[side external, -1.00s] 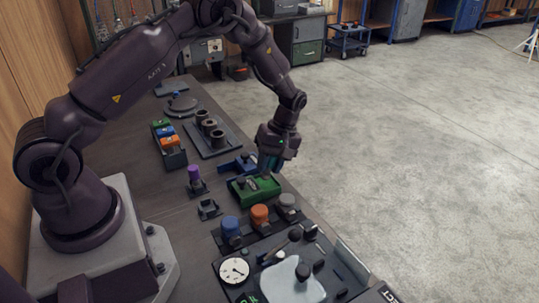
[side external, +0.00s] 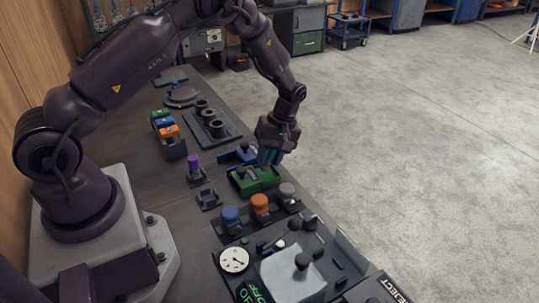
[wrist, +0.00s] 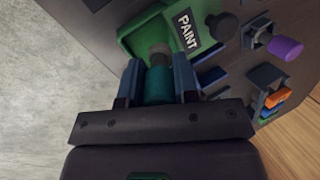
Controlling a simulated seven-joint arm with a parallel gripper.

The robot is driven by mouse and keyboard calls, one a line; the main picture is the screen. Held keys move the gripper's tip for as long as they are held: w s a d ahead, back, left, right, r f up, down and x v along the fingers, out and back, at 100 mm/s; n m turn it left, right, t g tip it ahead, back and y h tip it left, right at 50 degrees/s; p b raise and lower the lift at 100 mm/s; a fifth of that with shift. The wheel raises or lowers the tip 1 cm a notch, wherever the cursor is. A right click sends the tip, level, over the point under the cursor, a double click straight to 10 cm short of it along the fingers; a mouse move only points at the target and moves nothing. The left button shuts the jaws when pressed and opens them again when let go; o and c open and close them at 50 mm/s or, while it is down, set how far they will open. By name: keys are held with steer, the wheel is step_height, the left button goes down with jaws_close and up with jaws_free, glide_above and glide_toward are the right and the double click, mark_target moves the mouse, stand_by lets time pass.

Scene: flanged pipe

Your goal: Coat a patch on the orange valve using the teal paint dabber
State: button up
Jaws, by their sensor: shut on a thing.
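My gripper (side external: 269,160) is shut on the teal paint dabber (wrist: 158,85), which sits between the two blue-grey fingers in the wrist view. The dabber's grey-brown tip (wrist: 160,54) points at the green paint tray (side external: 262,184), labelled PAINT (wrist: 187,31) in the wrist view. I cannot tell whether the tip touches the tray. The orange valve (side external: 260,203) stands upright in the side view, nearer the camera than the tray, between a blue valve (side external: 230,216) and a grey valve (side external: 286,192). The orange valve is not clearly visible in the wrist view.
A blue tray (side external: 239,153) lies just behind the green one. A purple-topped piece (side external: 193,161) stands left of it, near a small empty grey holder (side external: 208,198). A panel with a gauge (side external: 234,260) and black knobs lies in front of the valves. Open floor is to the right.

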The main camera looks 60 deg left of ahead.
steer(key=shift+f, duration=0.55)
stand_by(1.1)
steer(key=shift+r, duration=3.6)
